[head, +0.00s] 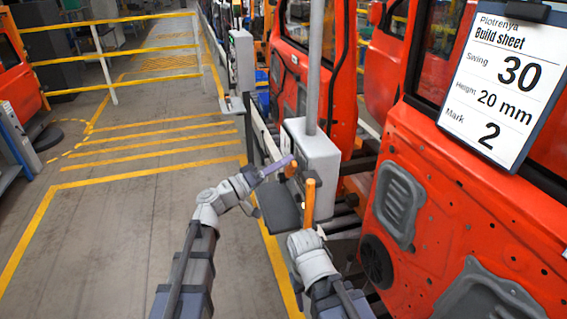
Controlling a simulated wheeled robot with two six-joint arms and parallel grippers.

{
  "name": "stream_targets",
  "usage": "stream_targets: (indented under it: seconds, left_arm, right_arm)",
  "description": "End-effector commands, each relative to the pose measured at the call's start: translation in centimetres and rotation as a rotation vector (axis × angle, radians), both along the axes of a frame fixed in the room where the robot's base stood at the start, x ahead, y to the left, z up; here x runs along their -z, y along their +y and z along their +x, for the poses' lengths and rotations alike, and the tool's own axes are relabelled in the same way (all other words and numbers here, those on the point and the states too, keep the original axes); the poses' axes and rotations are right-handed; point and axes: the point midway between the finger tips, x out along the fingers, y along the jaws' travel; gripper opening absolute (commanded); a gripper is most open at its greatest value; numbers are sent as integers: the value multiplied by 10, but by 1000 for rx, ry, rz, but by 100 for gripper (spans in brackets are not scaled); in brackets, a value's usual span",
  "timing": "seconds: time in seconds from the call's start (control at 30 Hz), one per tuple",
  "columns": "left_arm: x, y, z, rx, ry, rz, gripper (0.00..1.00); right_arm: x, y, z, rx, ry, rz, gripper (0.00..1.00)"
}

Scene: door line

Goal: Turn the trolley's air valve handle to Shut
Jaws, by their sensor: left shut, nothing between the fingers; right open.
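The trolley's pale grey box (318,153) stands under a tall grey post, right of the middle in the head view. A small orange-brown piece (291,168) at its near left side looks like the valve handle. It is partly covered, and no Shut mark can be read. My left gripper (280,165) has its lilac fingers shut and empty, with the tips close beside that piece; whether they touch it I cannot tell. My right gripper (312,214) is open and empty, lower and nearer to me, with an orange finger pointing up.
A dark flat plate (278,209) sticks out below the box. Red vehicle doors (438,190) fill the right. A build sheet (502,84) there reads Swing 30, Height 20 mm, Mark 2. The grey floor (110,235) at left is clear up to a yellow railing (125,58).

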Motion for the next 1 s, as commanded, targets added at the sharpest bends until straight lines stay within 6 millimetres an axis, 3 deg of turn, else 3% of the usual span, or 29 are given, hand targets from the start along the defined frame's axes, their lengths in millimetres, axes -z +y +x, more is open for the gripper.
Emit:
stream_targets:
  seconds: [0.37, 1.0]
  left_arm:
    - [4, -2, -5, 2, -114, 37, 0]
    - [19, -8, -22, 2, -626, 204, 0]
  right_arm:
    - [10, 0, 0, 1, 0, 0, 50]
    - [43, 0, 0, 4, -2, 1, 50]
